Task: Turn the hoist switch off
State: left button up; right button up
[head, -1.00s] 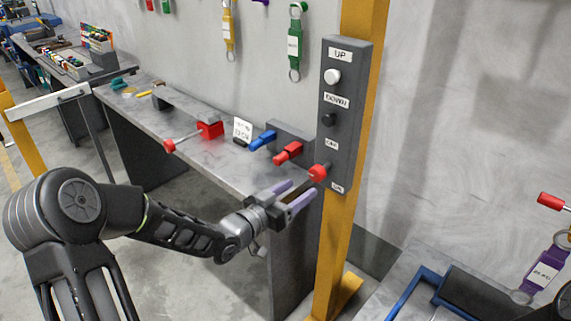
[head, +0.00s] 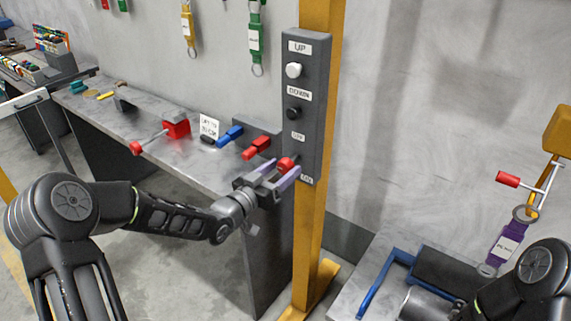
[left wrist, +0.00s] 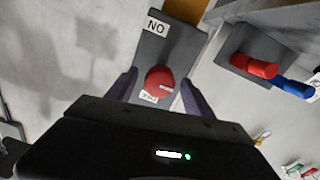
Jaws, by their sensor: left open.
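The hoist control box (head: 306,110) is a tall grey panel on a yellow post. It carries a white UP button (head: 294,70), a dark DOWN button (head: 293,114) and, low down, the red rotary switch knob (head: 286,163) between the OFF and ON labels. My left gripper (head: 283,168) is open at the knob. In the left wrist view the red knob (left wrist: 158,80) lies between the two purple fingers, with a gap on each side. A pale mark shows on its right side. My right arm shows at the lower right; its gripper is out of view.
A grey workbench (head: 190,160) stands left of the post, with red (head: 257,147) and blue (head: 230,136) handles close to my left gripper. A second bench with a blue frame (head: 385,280) is at the lower right. Tags hang on the wall.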

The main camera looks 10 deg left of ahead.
pick_arm(q)
jog(key=shift+x, duration=0.95)
jog(key=shift+c, duration=0.4)
grip_shut()
